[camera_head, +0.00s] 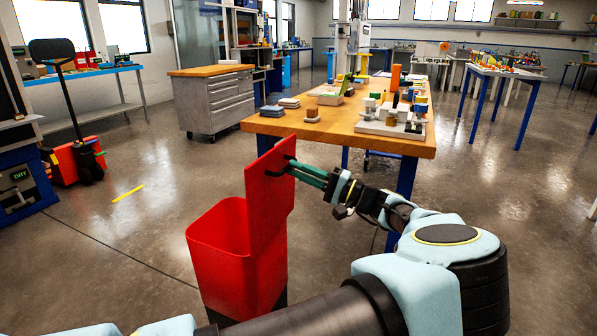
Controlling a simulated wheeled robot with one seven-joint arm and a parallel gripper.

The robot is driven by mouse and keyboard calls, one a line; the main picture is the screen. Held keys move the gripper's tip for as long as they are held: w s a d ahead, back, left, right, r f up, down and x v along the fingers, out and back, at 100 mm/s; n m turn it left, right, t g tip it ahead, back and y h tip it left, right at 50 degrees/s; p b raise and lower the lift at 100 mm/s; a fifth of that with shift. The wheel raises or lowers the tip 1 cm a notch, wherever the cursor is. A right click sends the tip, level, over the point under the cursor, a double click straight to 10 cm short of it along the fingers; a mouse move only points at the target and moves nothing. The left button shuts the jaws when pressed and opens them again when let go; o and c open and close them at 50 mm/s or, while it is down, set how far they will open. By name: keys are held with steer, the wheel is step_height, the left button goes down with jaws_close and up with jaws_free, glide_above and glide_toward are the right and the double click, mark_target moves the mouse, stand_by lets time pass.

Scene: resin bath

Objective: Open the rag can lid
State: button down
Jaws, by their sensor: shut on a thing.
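The red rag can (219,262) stands on the floor in the lower middle of the head view. Its red lid (268,192) is raised, tilted up steeply at the right side of the can, so the can's mouth shows. I see only a part of the inside, and it looks empty there. My gripper (287,168) is at the upper part of the lid, with its green fingers reaching in from the right. The fingers are shut on a dark handle (273,174) at the lid's face. The fingertips are small and partly hidden by the lid.
A wooden-topped workbench (330,132) with small parts and blocks stands behind the lid. A grey drawer cabinet (216,103) is further back. A red pallet jack (72,160) stands at the left.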

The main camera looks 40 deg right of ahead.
steer(key=c, duration=0.9)
jaws_free()
steer(key=b+v, duration=0.2)
steer(key=v, duration=0.8)
steer(key=shift+s+d+f, duration=0.15)
steer(key=shift+s, duration=0.15)
steer(key=shift+s+d, duration=0.1)
